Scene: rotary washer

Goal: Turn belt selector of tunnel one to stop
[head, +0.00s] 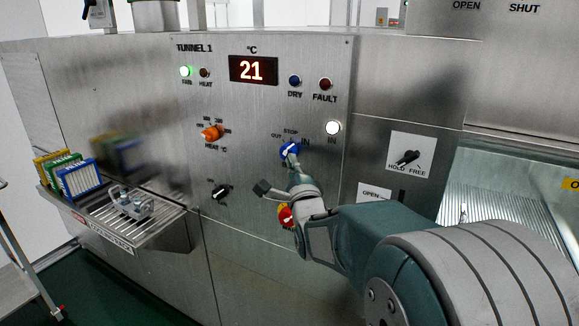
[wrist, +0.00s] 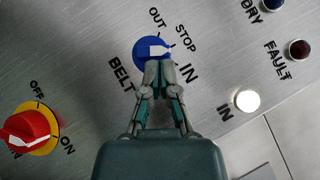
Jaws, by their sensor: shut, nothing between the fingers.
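The belt selector is a blue knob with a white pointer (head: 289,150) on the TUNNEL 1 steel panel (head: 250,115). In the wrist view the belt selector (wrist: 141,50) is labelled OUT, STOP, IN and BELT. Its white pointer seems to lie toward the IN and STOP side; I cannot tell exactly which mark it meets. My gripper (head: 292,163) is shut and empty, with its fingertips right at the knob. In the wrist view the fingertips of my gripper (wrist: 158,66) overlap the knob's lower edge; contact is not certain. The IN lamp (wrist: 246,100) is lit white.
A red and yellow rotary switch (wrist: 30,135) sits lower left in the wrist view. An orange heat knob (head: 212,132) and a black knob (head: 221,191) are left of my gripper. A HOLD/FREE handle (head: 407,157) is right. A rack shelf (head: 160,225) juts out left.

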